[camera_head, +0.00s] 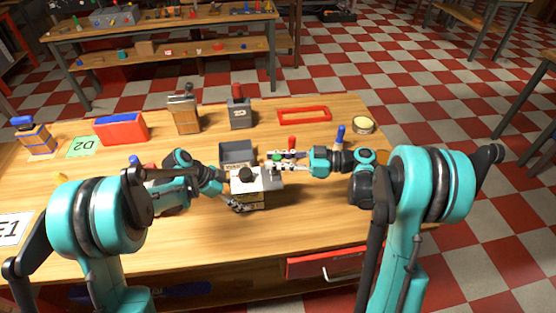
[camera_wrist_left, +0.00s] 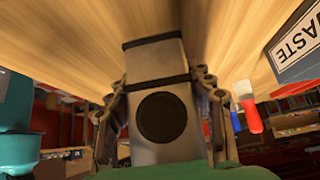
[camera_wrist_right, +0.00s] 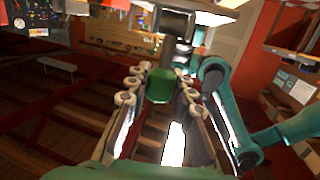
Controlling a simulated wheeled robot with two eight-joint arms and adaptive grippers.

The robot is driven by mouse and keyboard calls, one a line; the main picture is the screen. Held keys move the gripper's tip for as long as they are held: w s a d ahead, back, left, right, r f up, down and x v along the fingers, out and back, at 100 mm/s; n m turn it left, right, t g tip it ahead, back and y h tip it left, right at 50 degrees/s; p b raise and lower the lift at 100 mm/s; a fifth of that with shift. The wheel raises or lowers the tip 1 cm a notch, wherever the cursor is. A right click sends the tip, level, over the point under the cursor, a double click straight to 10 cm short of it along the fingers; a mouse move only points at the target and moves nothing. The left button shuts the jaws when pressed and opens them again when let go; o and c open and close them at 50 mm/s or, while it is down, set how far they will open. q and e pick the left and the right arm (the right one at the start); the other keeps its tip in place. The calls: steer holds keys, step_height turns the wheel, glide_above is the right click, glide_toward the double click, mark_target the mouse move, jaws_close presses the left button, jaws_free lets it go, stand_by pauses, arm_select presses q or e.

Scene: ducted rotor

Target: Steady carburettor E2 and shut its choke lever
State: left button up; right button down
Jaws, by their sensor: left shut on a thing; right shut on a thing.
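The carburettor (camera_head: 268,186), a grey block with a dark round knob on top, stands on the wooden table in front of me. A label on its front is too small to read. My left gripper (camera_head: 236,194) is shut on its body from the left. In the left wrist view the grey body (camera_wrist_left: 158,65) with a dark round disc sits between the fingers. My right gripper (camera_head: 277,163) is shut at the carburettor's back right. In the right wrist view the choke lever's green tip (camera_wrist_right: 159,86) is between its fingers, below a grey metal part. The lever's angle is unclear.
A grey open box (camera_head: 237,152) stands just behind the carburettor. A grey block with a red handle (camera_head: 240,108), a red frame (camera_head: 304,114), a blue-handled tool (camera_head: 340,134) and a round tin (camera_head: 363,125) lie farther back.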

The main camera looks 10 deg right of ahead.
steer(key=shift+a+g+h, duration=0.3)
steer(key=shift+a+h, duration=0.35)
steer(key=shift+h, duration=0.45)
steer(key=c, duration=1.3)
jaws_free()
steer(key=shift+o, duration=0.2)
steer(key=shift+d, duration=0.15)
steer(key=v, duration=1.2)
steer(key=shift+f, duration=0.15)
